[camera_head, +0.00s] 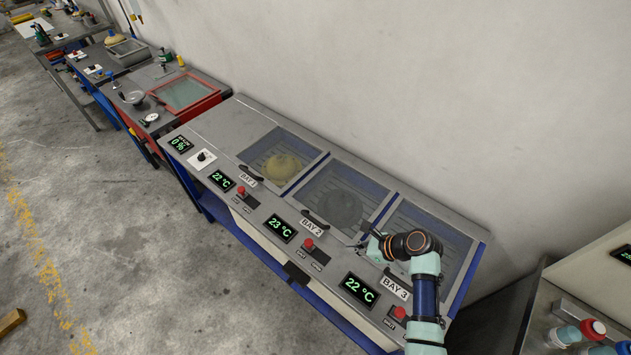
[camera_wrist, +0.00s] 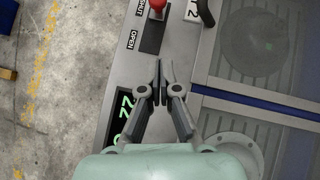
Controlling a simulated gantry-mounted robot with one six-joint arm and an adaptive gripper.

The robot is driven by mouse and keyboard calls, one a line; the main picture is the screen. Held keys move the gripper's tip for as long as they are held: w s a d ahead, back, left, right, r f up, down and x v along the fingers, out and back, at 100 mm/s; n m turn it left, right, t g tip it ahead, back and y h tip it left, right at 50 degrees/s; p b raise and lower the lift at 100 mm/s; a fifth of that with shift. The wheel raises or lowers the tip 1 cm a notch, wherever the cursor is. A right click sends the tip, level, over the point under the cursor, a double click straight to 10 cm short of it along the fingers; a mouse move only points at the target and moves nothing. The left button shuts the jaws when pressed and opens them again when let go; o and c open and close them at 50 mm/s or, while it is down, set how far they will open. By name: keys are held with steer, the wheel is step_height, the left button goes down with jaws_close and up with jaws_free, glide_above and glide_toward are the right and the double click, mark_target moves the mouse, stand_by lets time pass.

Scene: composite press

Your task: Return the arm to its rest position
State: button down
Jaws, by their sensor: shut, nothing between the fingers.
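My gripper (camera_wrist: 161,77) is shut and empty in the wrist view. It is over the press's front panel, between the Bay 2 lever and the Bay 3 display. In the head view my arm reaches in from the lower right over Bay 3, and its fingers are mostly hidden. The composite press (camera_head: 233,127) has three glass-lidded bays, all with lids down. Bay 1 holds a yellowish round piece (camera_head: 283,167). Bay 2 holds a dark round piece (camera_head: 345,208), also visible in the wrist view (camera_wrist: 262,45). Bay 3 is partly hidden by my arm.
The panel carries red-knobbed levers (camera_head: 308,244) and green temperature displays (camera_head: 280,229). A wall (camera_head: 420,80) stands behind the press. At the lower right a bench holds bottles (camera_head: 580,333). Other workbenches (camera_head: 185,92) run off to the upper left. Open concrete floor (camera_head: 120,240) lies in front.

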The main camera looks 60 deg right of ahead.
steer(key=w+a+r+n+h, duration=0.1)
steer(key=w+a+r+n, duration=0.5)
steer(key=w+a+n, duration=0.25)
steer(key=w+a+r+n, duration=0.6)
steer(key=w+a+n, duration=0.1)
steer(key=a+n, duration=0.3)
steer(key=w+a+r+n+t, duration=0.1)
steer(key=w+a+r+n, duration=0.1)
steer(key=a+r+n, duration=0.7)
steer(key=s+a+r+n+t, duration=0.25)
steer(key=a+r+n, duration=0.45)
steer(key=a, duration=0.5)
step_height(320, 180, up, 20)
steer(key=p, duration=1.9)
steer(key=shift+s+a, duration=0.3)
steer(key=shift+s, duration=0.05)
steer(key=shift+r+n, duration=0.1)
steer(key=shift+n, duration=0.15)
